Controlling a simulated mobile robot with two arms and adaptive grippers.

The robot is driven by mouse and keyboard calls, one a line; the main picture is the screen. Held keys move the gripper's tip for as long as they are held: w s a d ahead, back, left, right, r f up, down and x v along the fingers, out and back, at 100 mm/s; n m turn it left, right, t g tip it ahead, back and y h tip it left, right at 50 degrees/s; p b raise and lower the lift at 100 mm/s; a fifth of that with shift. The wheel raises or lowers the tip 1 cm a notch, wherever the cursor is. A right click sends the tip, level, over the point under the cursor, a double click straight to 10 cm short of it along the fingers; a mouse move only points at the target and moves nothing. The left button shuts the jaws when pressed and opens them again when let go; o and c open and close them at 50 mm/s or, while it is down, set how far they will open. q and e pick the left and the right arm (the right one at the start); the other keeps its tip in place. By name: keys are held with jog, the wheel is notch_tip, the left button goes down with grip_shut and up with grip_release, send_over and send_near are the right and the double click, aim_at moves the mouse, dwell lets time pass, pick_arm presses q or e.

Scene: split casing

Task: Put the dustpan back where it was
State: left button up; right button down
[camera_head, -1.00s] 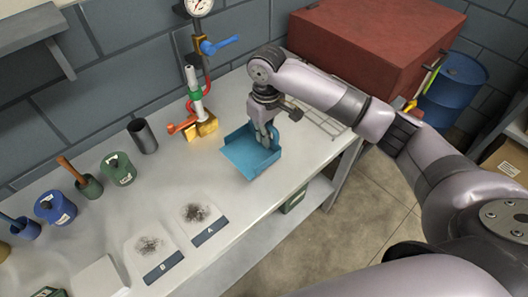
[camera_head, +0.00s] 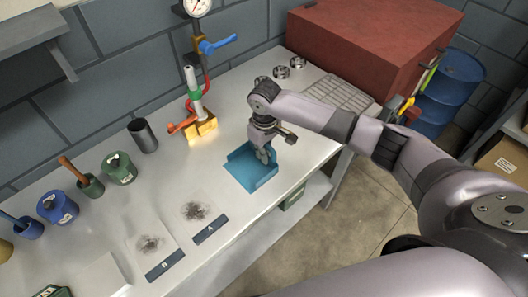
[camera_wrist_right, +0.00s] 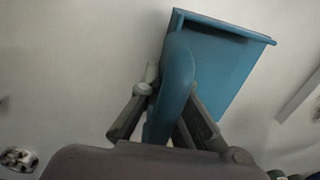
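The blue dustpan (camera_head: 248,172) is on or just above the white bench, near its front edge; I cannot tell whether it touches. It also shows in the right wrist view (camera_wrist_right: 225,65), with its handle coming towards the gripper. My right gripper (camera_head: 264,155) points down at the dustpan's right side. In the wrist view its fingers (camera_wrist_right: 168,115) stand on both sides of the blue handle and appear closed on it. My left gripper is in neither view.
Behind the dustpan stands a brass valve fitting (camera_head: 203,128) with a gauge. Several pots line the wall. A grey grid rack (camera_head: 342,94) lies at right beside a red box (camera_head: 375,45).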

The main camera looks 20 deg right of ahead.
jog(key=c, duration=1.8)
grip_release()
jog(key=shift+r, duration=0.1)
notch_tip(320, 180, up, 12)
jog(key=shift+d+r+b, duration=0.1)
jog(key=shift+d+b, duration=0.05)
jog(key=shift+b, duration=0.8)
